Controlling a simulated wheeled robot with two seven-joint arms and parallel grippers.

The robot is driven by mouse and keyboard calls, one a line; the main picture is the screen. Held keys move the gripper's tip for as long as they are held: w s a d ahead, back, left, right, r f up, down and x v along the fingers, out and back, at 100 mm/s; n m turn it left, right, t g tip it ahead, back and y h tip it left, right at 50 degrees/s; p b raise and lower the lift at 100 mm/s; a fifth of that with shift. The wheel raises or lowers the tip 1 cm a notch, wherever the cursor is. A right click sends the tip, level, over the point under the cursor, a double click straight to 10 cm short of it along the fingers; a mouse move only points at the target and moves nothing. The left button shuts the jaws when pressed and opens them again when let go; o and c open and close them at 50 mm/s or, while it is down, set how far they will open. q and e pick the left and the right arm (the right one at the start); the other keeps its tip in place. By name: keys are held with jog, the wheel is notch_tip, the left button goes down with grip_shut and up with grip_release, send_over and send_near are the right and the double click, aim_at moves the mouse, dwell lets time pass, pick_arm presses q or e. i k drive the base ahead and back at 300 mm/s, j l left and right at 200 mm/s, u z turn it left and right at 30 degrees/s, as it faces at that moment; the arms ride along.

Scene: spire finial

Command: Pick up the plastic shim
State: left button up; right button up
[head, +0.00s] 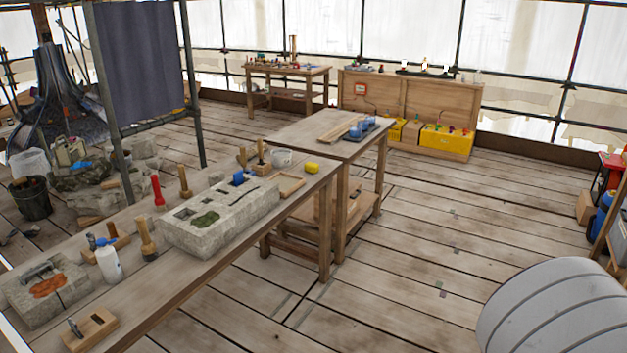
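I cannot pick out the plastic shim for certain at this distance. A few small flat grey-green pieces (442,284) lie on the plank floor to the right. Neither of my grippers is in view.
A smaller table (300,126) with boards and a blue item adjoins the bench's far end. Mallets, a second stone block (45,291) and a wooden plane (90,330) crowd the bench. A large grey ribbed shape (555,310) fills the bottom right. The middle floor (400,240) is mostly clear.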

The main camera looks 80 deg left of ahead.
aim_at(238, 176)
jog(key=u, duration=3.3)
jog(key=i, duration=0.1)
jog(key=l+u, duration=0.05)
